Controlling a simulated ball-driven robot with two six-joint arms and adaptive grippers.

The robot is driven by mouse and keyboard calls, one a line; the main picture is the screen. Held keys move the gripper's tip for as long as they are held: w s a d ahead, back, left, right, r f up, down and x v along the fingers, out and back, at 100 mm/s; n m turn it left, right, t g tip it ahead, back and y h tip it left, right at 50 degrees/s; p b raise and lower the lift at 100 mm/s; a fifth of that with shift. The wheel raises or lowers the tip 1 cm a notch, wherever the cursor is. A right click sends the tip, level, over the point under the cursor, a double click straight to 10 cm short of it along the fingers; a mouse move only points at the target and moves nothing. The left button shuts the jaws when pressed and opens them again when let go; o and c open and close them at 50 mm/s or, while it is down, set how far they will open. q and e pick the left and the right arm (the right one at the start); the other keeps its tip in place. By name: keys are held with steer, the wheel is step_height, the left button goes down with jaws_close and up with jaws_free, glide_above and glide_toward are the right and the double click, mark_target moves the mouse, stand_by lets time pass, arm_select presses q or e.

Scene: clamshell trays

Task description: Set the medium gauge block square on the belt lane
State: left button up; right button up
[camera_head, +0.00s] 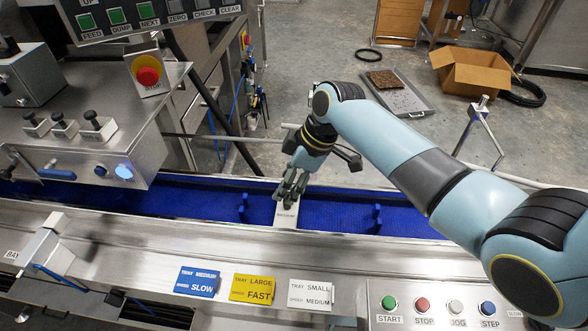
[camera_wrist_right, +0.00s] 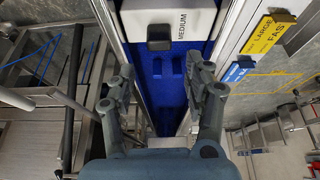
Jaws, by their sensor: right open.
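The medium gauge block (camera_head: 287,217) is pale, with its label toward the near side. It appears to rest on the blue belt lane (camera_head: 335,212), between blue cleats, close to the near rail. In the right wrist view the block (camera_wrist_right: 198,22) lies at the top, marked MEDIUM, with a dark knob (camera_wrist_right: 158,37); its edges look roughly in line with the lane rails. My right gripper (camera_head: 288,195) is over the block in the head view. In the wrist view its fingers (camera_wrist_right: 163,80) are spread apart and empty, with the knob beyond them. My left gripper is out of view.
Blue, yellow and white tray cards (camera_head: 252,289) lie on the near metal ledge, beside a button panel (camera_head: 438,306). A steel control box (camera_head: 90,110) overhangs the belt at left. An open carton (camera_head: 470,72) and a grey tray (camera_head: 398,95) are on the floor behind.

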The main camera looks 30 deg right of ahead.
steer(key=v, duration=1.3)
steer(key=shift+p, duration=0.4)
steer(key=shift+w+a, duration=0.1)
steer(key=shift+a, duration=0.05)
